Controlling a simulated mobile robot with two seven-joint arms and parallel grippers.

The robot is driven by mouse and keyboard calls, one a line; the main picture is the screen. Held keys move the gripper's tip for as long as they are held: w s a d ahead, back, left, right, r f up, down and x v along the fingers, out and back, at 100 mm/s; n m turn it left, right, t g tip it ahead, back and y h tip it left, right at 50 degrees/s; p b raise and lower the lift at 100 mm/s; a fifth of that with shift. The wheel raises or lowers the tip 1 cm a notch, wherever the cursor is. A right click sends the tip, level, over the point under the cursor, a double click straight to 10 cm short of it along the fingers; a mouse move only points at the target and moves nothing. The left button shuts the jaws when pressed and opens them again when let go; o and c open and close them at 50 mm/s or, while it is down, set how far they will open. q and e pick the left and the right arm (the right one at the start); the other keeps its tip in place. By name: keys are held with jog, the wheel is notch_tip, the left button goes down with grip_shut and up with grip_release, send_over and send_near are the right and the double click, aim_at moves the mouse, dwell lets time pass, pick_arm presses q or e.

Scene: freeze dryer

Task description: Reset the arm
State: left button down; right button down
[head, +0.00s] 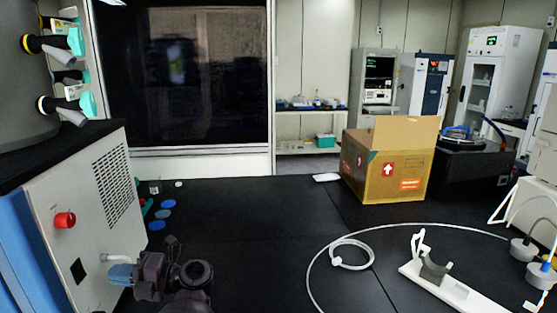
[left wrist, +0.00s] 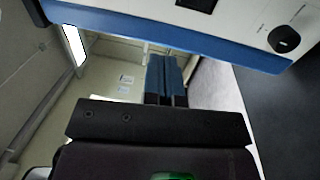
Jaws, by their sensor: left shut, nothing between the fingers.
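My left arm comes up from the bottom of the head view, dark and jointed. Its left gripper (head: 121,273) points left, with blue fingers close to the side of the freeze dryer (head: 80,225). A short white elbow pipe (head: 113,258) on that side shows just above the fingers; I cannot tell whether they touch. In the left wrist view the two blue fingers (left wrist: 166,78) lie together, shut with nothing between them. A white panel with a blue band and a black knob (left wrist: 285,39) shows at the upper right there. My right gripper is not in view.
A red knob (head: 64,219) sticks out of the dryer's side. Blue round caps (head: 162,213) lie beside it. An open cardboard box (head: 389,170) stands at the back of the black bench. A white hose (head: 312,270) and a white stand (head: 455,289) lie right. The bench middle is clear.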

pick_arm(q)
notch_tip(320, 180, up, 4)
jog(key=w+m+t+y, duration=0.1)
jog(key=m+t+y, duration=0.1)
jog(key=m+t, duration=1)
jog(key=s+d+f+m+t+h, duration=0.1)
jog(key=d+m+t+h, duration=0.2)
jog(key=m+t+h, duration=0.45)
jog(key=s+d+f+m+t+h, duration=0.1)
jog(key=d+f+m+t+h, duration=0.15)
jog(key=m+t+h, duration=0.5)
jog(key=s+d+f+m+g+h, duration=0.4)
jog(key=s+f+m+g+h, duration=0.3)
jog(key=f+m+g+h, duration=0.15)
jog(key=s+a+f+m+g+y, duration=0.15)
jog(key=s+f+g, duration=0.35)
jog(key=s, duration=0.6)
jog(key=s+a+f+g+y, duration=0.2)
jog(key=s+g, duration=0.6)
jog(key=s, duration=0.4)
jog(key=w+f+m+t+h, duration=0.1)
jog(key=w+f+t, duration=0.7)
jog(key=f, duration=0.2)
jog(key=shift+d+f, duration=0.15)
jog(key=shift+f, duration=0.05)
